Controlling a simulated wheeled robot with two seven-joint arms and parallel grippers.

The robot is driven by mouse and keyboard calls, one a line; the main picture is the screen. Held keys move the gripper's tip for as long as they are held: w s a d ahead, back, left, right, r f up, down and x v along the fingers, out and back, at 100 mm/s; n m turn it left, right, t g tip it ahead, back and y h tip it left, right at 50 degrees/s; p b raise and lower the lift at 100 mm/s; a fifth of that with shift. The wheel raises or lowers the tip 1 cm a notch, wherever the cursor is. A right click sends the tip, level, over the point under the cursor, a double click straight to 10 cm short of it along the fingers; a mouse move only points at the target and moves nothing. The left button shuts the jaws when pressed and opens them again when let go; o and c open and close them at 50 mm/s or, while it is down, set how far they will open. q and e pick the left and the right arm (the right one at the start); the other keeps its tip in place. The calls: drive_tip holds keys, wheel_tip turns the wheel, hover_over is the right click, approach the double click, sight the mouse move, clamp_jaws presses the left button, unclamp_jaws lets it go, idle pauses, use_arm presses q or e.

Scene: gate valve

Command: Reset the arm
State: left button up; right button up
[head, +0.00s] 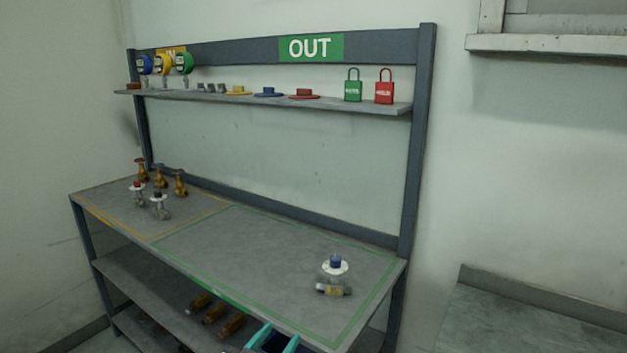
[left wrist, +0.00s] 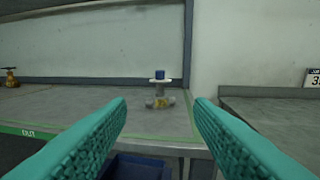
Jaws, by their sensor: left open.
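My left gripper (head: 273,337) shows at the bottom edge of the head view, its teal fingers just in front of the workbench. In the left wrist view my left gripper (left wrist: 161,104) is open, with nothing held between its fingers. A gate valve with a blue knob and white disc (head: 334,274) stands upright in the green-outlined area of the workbench (head: 240,245). That valve (left wrist: 159,95) also shows beyond and between the fingertips in the left wrist view, apart from them. My right gripper is not in view.
Several valves (head: 158,205) stand at the bench's left end. The upper shelf (head: 215,95) holds gauges, coloured discs, a green padlock (head: 353,88) and a red padlock (head: 384,88). Brass cylinders (head: 215,313) lie on the lower shelf. A blue bin (left wrist: 140,168) shows below the bench edge. The bench middle is clear.

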use_arm(q)
drive_tip(key=a+f+n+g+y, duration=0.1)
drive_tip(key=a+f+g+y, duration=0.15)
drive_tip(key=f, duration=0.85)
drive_tip(key=a+f+n+g+y, duration=0.1)
drive_tip(key=a+f, duration=0.2)
drive_tip(key=f, duration=0.8)
drive_tip(key=s+a+f+g+y, duration=0.15)
drive_tip(key=s+f, duration=0.25)
drive_tip(key=f, duration=0.4)
drive_tip(key=s+a+f+g+y, duration=0.1)
drive_tip(key=s+a+f+g, duration=0.15)
drive_tip(key=f, duration=0.55)
drive_tip(key=s+a+f+g, duration=0.3)
drive_tip(key=s+a+f, duration=0.1)
drive_tip(key=s+f, duration=0.95)
drive_tip(key=s+a+f+g+y, duration=0.1)
drive_tip(key=s+f, duration=0.3)
drive_tip(key=s, duration=0.8)
drive_tip(key=s+a+f+g, duration=0.2)
drive_tip(key=s+f+g, duration=0.1)
drive_tip(key=s, duration=0.9)
drive_tip(key=shift+f+n+y, duration=0.4)
drive_tip(key=shift+f, duration=0.5)
